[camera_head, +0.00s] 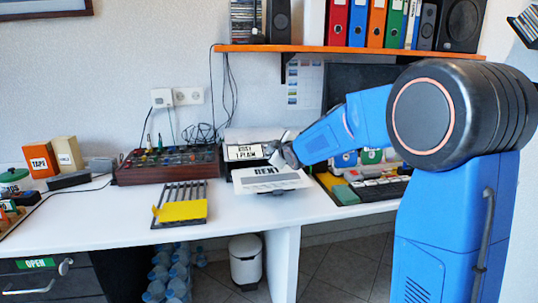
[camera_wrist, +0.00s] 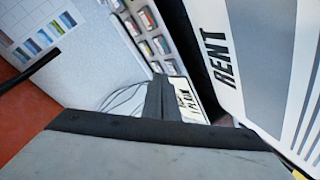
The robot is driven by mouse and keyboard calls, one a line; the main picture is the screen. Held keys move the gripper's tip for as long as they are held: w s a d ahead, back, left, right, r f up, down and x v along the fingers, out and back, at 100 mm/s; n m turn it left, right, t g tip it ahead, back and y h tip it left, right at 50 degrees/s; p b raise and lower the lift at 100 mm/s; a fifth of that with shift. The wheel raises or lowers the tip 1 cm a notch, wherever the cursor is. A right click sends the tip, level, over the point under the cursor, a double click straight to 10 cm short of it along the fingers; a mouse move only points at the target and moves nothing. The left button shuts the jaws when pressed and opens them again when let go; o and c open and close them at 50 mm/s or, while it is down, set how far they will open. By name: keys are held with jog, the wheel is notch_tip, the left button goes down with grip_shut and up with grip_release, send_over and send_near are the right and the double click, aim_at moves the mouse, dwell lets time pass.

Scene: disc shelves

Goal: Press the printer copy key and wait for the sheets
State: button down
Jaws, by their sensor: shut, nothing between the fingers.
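The printer (camera_head: 232,135) appears to be the pale device at the back of the desk, partly hidden by my arm. A small dark-framed label or display (camera_head: 245,152) on its front reads RENT with a second line; it also shows in the wrist view (camera_wrist: 187,99). A white sheet or panel marked RENT (camera_head: 270,179) slants below it, and its large print shows close up in the wrist view (camera_wrist: 262,60). My gripper (camera_head: 281,155) is shut and empty, just right of the label. Its dark fingers (camera_wrist: 158,98) point toward the label; contact cannot be told. I cannot make out the copy key.
A dark rack with a yellow piece (camera_head: 182,210) lies left of the printer. A mixer-like box (camera_head: 168,165) stands behind it. A shelf (camera_head: 300,49) with binders hangs above. The white desk's front left (camera_head: 100,220) is clear.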

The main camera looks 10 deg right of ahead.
jog(key=r, duration=0.1)
jog(key=s+r, duration=0.1)
jog(key=r, duration=0.1)
jog(key=s+r, duration=0.1)
jog(key=shift+s+r, duration=0.2)
jog(key=shift+r, duration=0.05)
dwell(0.8)
jog(key=s+d+f+m+g+h, duration=0.1)
jog(key=s+d+f+m+g, duration=0.1)
jog(key=s, duration=0.7)
jog(key=s+d+f+m+g+h, duration=0.1)
jog(key=s+d+m, duration=0.2)
jog(key=s, duration=0.6)
jog(key=s+d+f+m+g+h, duration=0.1)
jog(key=s+d+f+m+g, duration=0.1)
jog(key=s, duration=0.7)
jog(key=s+f+m+g, duration=0.1)
jog(key=s+f, duration=0.2)
jog(key=s, duration=0.6)
jog(key=s+f+m+g, duration=0.2)
jog(key=s+f, duration=0.2)
jog(key=s, duration=0.5)
jog(key=s+f+m+g, duration=0.1)
jog(key=s+f, duration=0.3)
jog(key=s, duration=0.5)
jog(key=shift+s+a+f+m+g+y, duration=0.15)
jog(key=shift+s+m+g+y, duration=0.15)
jog(key=shift+m+g, duration=0.1)
